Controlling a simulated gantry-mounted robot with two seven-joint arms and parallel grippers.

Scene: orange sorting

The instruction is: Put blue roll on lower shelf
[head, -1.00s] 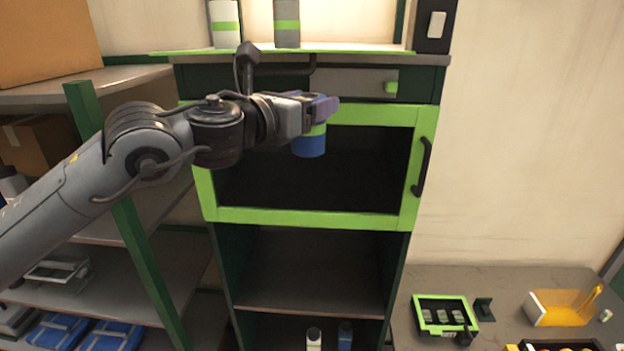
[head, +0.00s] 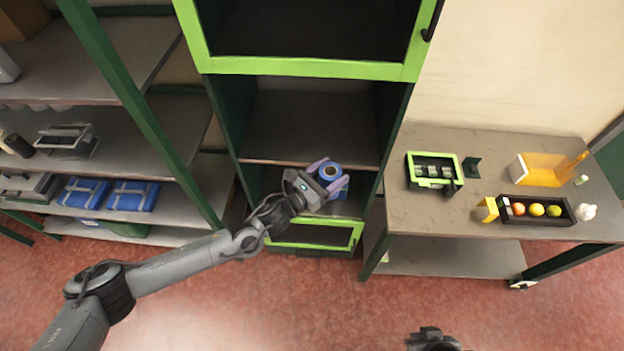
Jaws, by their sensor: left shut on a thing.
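My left gripper (head: 332,180) is shut on the blue roll (head: 331,170), whose round end with a dark centre faces up toward the camera. The gripper and roll are in front of the cabinet's lower shelf (head: 350,207), below the edge of the middle shelf (head: 310,130). I cannot tell whether the roll touches the lower shelf. The gripper and roll cover part of that compartment. A dark part of my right gripper (head: 430,338) shows at the bottom edge; its jaw state is unclear.
The green-framed door (head: 310,66) is above the open middle shelf. A green-framed front (head: 315,235) is below. A rack with blue packs (head: 132,196) stands left. A table (head: 450,220) with a fruit tray (head: 535,211) and green-framed box (head: 434,171) stands right.

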